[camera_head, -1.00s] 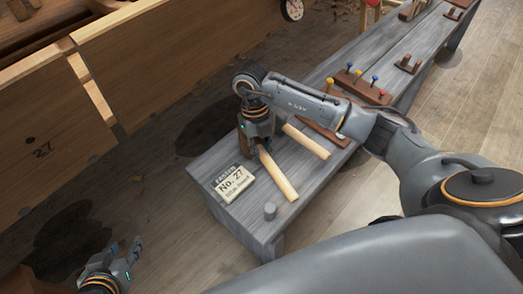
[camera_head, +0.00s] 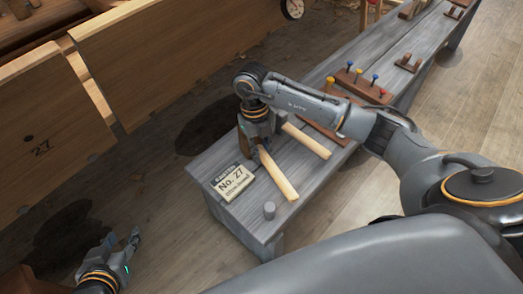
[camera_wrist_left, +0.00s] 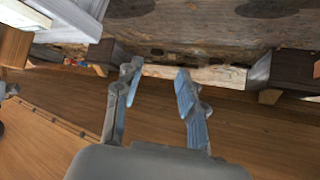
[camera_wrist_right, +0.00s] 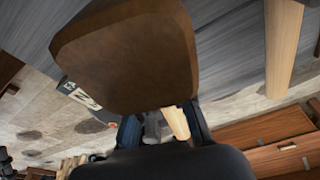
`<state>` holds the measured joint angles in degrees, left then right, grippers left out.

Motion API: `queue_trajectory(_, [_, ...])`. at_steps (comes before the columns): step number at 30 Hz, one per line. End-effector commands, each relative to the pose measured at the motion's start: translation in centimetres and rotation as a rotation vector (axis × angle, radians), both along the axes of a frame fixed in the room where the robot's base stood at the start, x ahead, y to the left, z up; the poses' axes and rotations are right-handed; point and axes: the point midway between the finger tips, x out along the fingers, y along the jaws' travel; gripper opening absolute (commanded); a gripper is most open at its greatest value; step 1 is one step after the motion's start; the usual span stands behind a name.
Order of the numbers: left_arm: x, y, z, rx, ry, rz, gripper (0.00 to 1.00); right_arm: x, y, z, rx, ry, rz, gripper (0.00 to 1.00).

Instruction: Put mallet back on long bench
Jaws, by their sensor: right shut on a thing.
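The mallet has a dark brown wooden head (camera_wrist_right: 125,58) that fills much of the right wrist view, and a pale handle (camera_head: 277,175) that slants down to the right in the head view. My right gripper (camera_head: 260,142) is shut on the mallet, at the near end of the long bench (camera_head: 210,170). Whether the mallet touches the bench top is hard to tell. My left gripper (camera_wrist_left: 155,85) is open and empty, low at the left over the floor; it also shows in the head view (camera_head: 132,248).
A second pale handle (camera_head: 307,140) lies on the bench beside the mallet. A rack with coloured-handled tools (camera_head: 355,85) stands farther along. The planked hull (camera_head: 50,125) is at left.

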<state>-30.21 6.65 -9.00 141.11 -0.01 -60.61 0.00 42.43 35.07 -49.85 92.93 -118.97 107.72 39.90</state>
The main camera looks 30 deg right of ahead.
Motion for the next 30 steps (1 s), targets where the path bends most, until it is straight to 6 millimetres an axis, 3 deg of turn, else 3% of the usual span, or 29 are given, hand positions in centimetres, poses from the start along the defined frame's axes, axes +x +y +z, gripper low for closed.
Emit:
queue_trajectory(12, [0.6,-0.3,0.5,-0.010,-0.042,-0.003,0.40,0.0,0.0,-0.2,0.000,-0.001,0.000,0.00])
queue_trajectory(13, [0.7,-0.3,0.6,-0.011,-0.044,-0.004,0.40,0.1,0.0,-0.2,0.000,-0.002,0.000,0.26])
queue_trajectory(16, [0.6,-0.3,0.6,-0.011,-0.042,-0.004,0.40,0.0,0.0,-0.2,0.000,-0.001,0.000,0.47])
queue_trajectory(27, [0.3,-0.3,0.4,-0.009,-0.027,-0.004,0.40,0.0,0.0,-0.1,0.000,0.001,0.000,0.47])
queue_trajectory(30, [-0.9,0.1,-0.5,0.004,0.041,0.000,0.40,0.0,0.0,0.2,0.000,0.000,0.000,0.47])
